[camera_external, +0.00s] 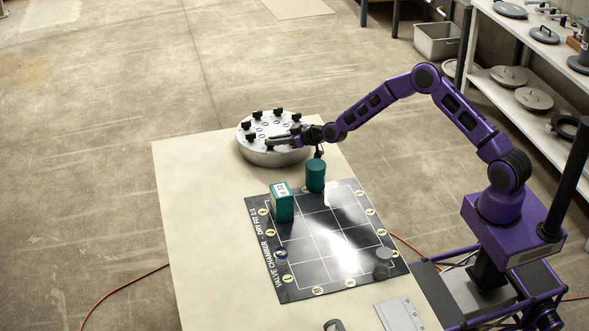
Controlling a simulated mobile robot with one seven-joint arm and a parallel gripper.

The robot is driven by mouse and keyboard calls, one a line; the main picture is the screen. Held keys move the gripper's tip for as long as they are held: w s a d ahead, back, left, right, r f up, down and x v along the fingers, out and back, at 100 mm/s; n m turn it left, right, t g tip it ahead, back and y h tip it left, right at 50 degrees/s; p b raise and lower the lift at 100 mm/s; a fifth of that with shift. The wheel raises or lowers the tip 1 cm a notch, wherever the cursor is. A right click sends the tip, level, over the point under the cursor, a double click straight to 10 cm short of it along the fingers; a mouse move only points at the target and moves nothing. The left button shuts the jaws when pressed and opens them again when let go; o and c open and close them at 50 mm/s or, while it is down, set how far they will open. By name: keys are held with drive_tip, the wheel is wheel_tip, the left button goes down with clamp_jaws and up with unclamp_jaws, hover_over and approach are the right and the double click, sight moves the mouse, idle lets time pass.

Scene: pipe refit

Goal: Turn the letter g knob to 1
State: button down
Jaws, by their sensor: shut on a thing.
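A round silver device (268,158) stands near the table's far left corner, with black knobs (278,112) in a ring on its pale top. Small blue marks sit by the knobs, too small to read, so I cannot tell which knob is the letter g or where it points. My gripper (270,141) reaches in from the right over the device's near side. It is shut on a black knob there, which the fingers mostly hide.
A teal cylinder (315,175) and a teal box (282,203) stand near the device, around a black gridded mat (300,285). A grey cylinder (383,262) stands on the mat's near right. A grey plate (399,315) lies at the front edge. The table's left strip is clear.

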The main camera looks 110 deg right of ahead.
drive_tip(key=shift+d, duration=0.1)
drive_tip(key=c, duration=0.9)
unclamp_jaws()
drive_tip(key=v, duration=1.7)
drive_tip(key=shift+s, duration=0.2)
